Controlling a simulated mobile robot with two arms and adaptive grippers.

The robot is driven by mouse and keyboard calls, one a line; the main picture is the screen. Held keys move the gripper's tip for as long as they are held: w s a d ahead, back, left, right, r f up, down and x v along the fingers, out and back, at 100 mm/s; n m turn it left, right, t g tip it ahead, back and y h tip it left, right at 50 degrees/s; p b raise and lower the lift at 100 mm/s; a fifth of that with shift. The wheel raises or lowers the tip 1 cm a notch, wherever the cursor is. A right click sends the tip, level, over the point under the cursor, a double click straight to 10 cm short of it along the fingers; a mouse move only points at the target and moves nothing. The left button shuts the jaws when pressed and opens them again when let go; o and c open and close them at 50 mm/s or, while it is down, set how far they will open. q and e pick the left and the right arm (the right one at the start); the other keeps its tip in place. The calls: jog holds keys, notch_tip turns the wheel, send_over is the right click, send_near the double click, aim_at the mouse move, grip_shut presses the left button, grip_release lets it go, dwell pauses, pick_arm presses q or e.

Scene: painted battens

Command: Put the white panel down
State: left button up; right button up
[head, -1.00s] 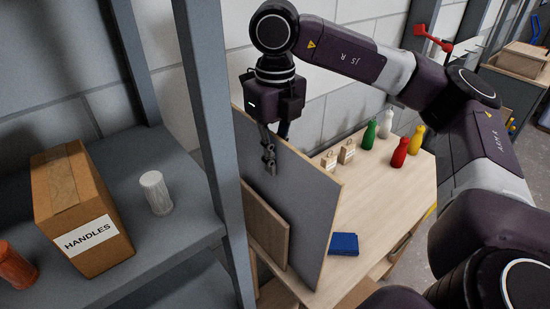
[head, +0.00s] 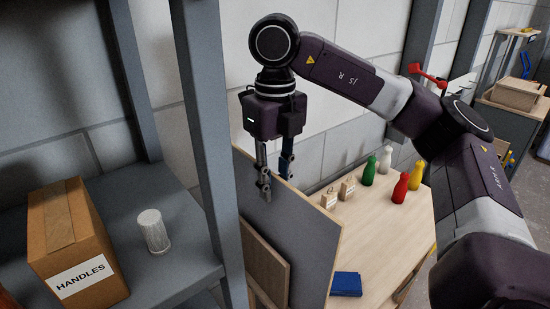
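A large thin panel (head: 300,235) with a pale wood edge stands upright, slightly slanted, at the left side of the wooden workbench. The face towards me looks grey, not white; it is the only large panel I see, and its lower part is hidden or cut off by the frame. My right gripper (head: 275,178) points down over its top edge, one finger in front and the other behind. The fingers are apart, and the gripper sits higher on the panel than before, so it looks open around the edge. My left gripper is not in view.
A smaller wooden board (head: 264,268) stands before the panel. The workbench (head: 385,245) carries a blue cloth stack (head: 346,284), small tagged blocks (head: 329,198) and several coloured bottles (head: 400,188). A grey shelf (head: 180,235) at left holds a HANDLES box (head: 75,245) and a white ribbed cylinder (head: 153,231).

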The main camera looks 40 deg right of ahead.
notch_tip(320, 180, up, 8)
jog(key=shift+p, duration=0.75)
